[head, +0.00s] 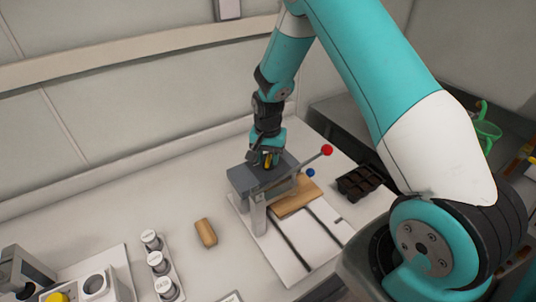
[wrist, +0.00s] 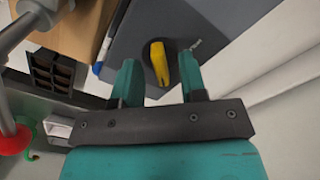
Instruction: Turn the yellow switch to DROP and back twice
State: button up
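The yellow switch (wrist: 158,65) is a short yellow handle on the top of a grey box (head: 250,176); in the head view only a bit of yellow (head: 268,160) shows beneath my gripper. My gripper (wrist: 160,80) points down over the box with its two teal fingers open, one on each side of the switch. A gap shows between the switch and each finger; I cannot tell how deep the fingers reach. A small label (wrist: 195,44) sits beside the switch, too small to read.
A metal lever with a red ball (head: 327,150) rises beside the box. Near it lie a wooden block (head: 296,198), a blue knob (head: 310,172) and a dark cell tray (head: 360,184). A loose tan block (head: 206,232) and white-capped jars (head: 158,262) stand to the left.

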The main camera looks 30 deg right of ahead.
jog(key=shift+f, duration=0.45)
jog(key=shift+c, duration=0.3)
grip_shut()
